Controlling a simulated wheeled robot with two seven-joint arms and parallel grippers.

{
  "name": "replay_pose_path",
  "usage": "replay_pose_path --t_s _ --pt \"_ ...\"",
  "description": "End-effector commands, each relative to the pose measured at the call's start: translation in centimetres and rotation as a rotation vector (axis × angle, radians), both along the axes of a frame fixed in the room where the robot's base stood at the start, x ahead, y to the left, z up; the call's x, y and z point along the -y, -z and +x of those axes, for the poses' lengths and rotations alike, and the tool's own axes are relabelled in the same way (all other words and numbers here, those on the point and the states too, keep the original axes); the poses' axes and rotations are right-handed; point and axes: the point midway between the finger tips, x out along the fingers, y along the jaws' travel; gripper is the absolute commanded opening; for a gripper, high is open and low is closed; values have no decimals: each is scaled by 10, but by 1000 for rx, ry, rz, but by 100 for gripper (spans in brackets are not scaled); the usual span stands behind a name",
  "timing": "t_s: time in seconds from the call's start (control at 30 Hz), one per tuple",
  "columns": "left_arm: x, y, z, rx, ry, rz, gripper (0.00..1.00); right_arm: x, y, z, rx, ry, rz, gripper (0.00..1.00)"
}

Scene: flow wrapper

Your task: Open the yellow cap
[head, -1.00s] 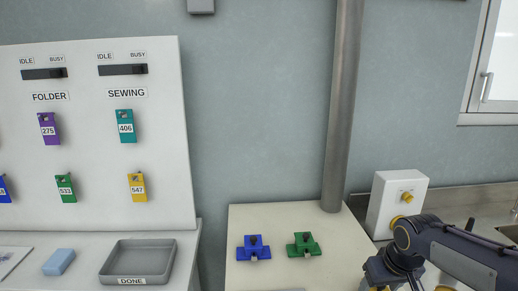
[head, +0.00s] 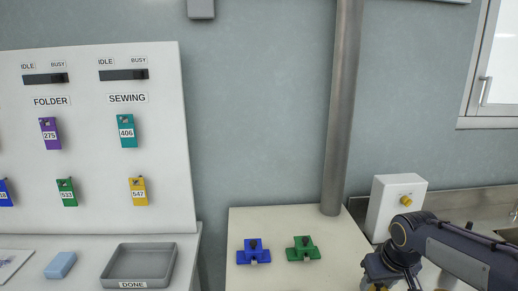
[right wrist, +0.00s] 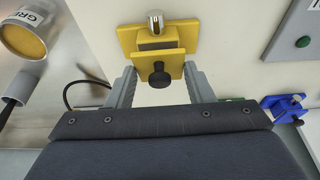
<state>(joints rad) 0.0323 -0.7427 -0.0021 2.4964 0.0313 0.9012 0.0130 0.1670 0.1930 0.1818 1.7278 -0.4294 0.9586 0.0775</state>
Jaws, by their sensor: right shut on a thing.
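A yellow fixture (right wrist: 128,38) shows at the top centre of the right wrist view. It has a black knob (right wrist: 159,75) on its near side and a metal pin (right wrist: 155,21) on its far side. My right gripper (right wrist: 159,70) is shut on the near yellow part of this fixture, with one grey finger at each side of it. In the head view, my right arm comes in at the lower right, and its fingers are mostly cut off by the bottom edge. My left gripper is not in view.
A blue fixture (head: 253,252) and a green fixture (head: 303,248) stand on the pale table. A white box (head: 385,210) with a yellow button stands behind my right arm. A metal pipe (head: 343,110) rises at the table's back. A grey tray (head: 172,266) marked DONE lies left.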

Motion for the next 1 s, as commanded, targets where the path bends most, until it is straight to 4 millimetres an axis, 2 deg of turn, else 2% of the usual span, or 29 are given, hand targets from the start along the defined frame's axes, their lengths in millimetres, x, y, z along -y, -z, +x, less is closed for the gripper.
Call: replay_pose_path --t_s 0.07,0.67,0.7,0.73,1.0 --pt "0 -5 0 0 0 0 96 0 -7 5 11 -1 0 38" --pt "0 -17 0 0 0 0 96 -1 -15 22 12 0 0 38" --pt "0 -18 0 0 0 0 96 -2 -15 23 11 -1 0 25" --pt "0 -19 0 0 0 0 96 -2 -15 24 10 -1 0 22" --pt "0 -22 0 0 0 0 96 -2 -15 31 6 0 0 22"
